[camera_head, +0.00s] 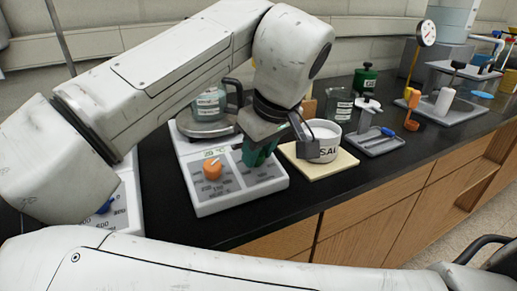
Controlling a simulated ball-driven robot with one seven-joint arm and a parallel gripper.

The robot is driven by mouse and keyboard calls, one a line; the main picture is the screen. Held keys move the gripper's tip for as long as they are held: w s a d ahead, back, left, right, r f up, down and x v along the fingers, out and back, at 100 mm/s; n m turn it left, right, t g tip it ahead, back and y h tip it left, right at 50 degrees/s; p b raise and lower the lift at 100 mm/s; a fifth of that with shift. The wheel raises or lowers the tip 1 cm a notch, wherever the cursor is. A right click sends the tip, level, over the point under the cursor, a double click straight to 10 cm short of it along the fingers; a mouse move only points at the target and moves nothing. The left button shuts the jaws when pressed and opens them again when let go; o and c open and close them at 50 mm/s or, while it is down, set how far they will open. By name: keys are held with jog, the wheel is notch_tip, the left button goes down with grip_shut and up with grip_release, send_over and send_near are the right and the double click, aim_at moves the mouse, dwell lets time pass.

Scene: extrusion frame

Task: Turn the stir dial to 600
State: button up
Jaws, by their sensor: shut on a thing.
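The hotplate stirrer (238,190) is a white unit with a sloped front panel on the black bench. An orange dial (212,168) sits on the left part of its panel, with a pointer mark and printed numbers around it. A green dial (262,155) sits on the right part, apparently the stir dial. My gripper (273,140) comes down over the green dial from above and is shut on it. The fingers and wrist cover much of the dial. Its pointer and the number it faces cannot be read.
A glass vessel (210,104) is on the hotplate. A second unit with a blue dial (105,206) is at left, partly behind my arm. Bottles and stands fill the bench's right.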

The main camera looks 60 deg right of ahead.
jog(key=shift+r, duration=0.1)
grip_shut()
jog(key=shift+m+h+p, duration=0.3)
jog(key=shift+m+p, duration=0.6)
jog(key=shift+m, duration=0.2)
jog(key=m+p, duration=0.2)
jog(key=m, duration=0.1)
jog(key=shift+a+m+g, duration=0.1)
jog(key=shift+m+g, duration=0.2)
jog(key=m+g+p, duration=0.1)
jog(key=m+p, duration=0.1)
jog(key=m, duration=0.4)
jog(key=shift+w+h, duration=0.1)
jog(key=shift+h, duration=0.3)
jog(key=m+g+p, duration=0.1)
jog(key=m, duration=0.5)
jog(key=shift+m, duration=0.4)
jog(key=m+g, duration=0.1)
jog(key=m, duration=0.4)
jog(key=shift+w+y, duration=0.15)
jog(key=shift+y, duration=0.15)
jog(key=shift+m, duration=0.3)
